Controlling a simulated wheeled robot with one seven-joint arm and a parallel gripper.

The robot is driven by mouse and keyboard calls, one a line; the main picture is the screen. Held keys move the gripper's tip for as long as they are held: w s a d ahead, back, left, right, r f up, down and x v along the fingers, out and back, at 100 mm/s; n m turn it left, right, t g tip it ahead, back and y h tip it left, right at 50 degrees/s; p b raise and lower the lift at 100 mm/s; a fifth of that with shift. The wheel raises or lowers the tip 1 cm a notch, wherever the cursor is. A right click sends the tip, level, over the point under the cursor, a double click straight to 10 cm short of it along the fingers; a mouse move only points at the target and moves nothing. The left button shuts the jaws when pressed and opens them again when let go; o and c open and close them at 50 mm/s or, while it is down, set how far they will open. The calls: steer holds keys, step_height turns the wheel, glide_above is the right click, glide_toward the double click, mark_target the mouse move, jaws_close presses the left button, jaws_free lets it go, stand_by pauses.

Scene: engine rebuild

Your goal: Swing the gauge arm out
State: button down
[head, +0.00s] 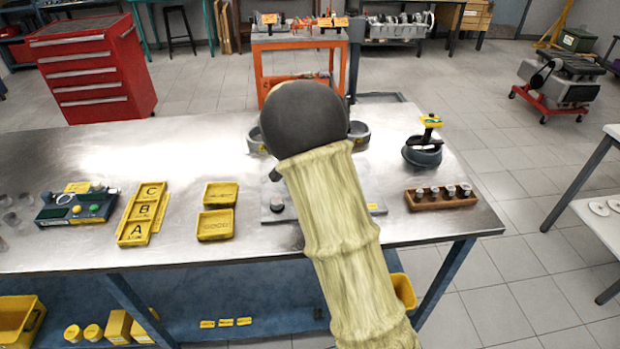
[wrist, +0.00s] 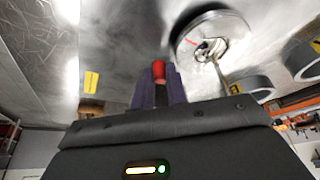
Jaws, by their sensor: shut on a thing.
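My gripper (wrist: 158,88) is shut on a small red knob (wrist: 158,70), which shows between the two dark fingers in the wrist view. A round, pale disc (wrist: 190,46) with a thin red mark, probably the gauge dial, sits up and to the right of the fingers, with a thin metal rod (wrist: 221,80) beside it. How the knob joins the gauge arm is not clear. In the head view my own arm covers the gripper and most of a grey plate (head: 274,215) on the steel bench, so the gauge arm cannot be made out there.
On the bench (head: 100,160), yellow trays (head: 216,224) and lettered trays (head: 141,214) lie left of my arm. A brown rack (head: 440,204) of metal parts and a dark round stand (head: 422,153) are to the right. Grey bowls (head: 359,133) stand behind my arm.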

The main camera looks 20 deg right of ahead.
steer(key=c, duration=1.4)
jaws_free()
steer(key=v, duration=1.7)
steer(key=shift+r, duration=0.25)
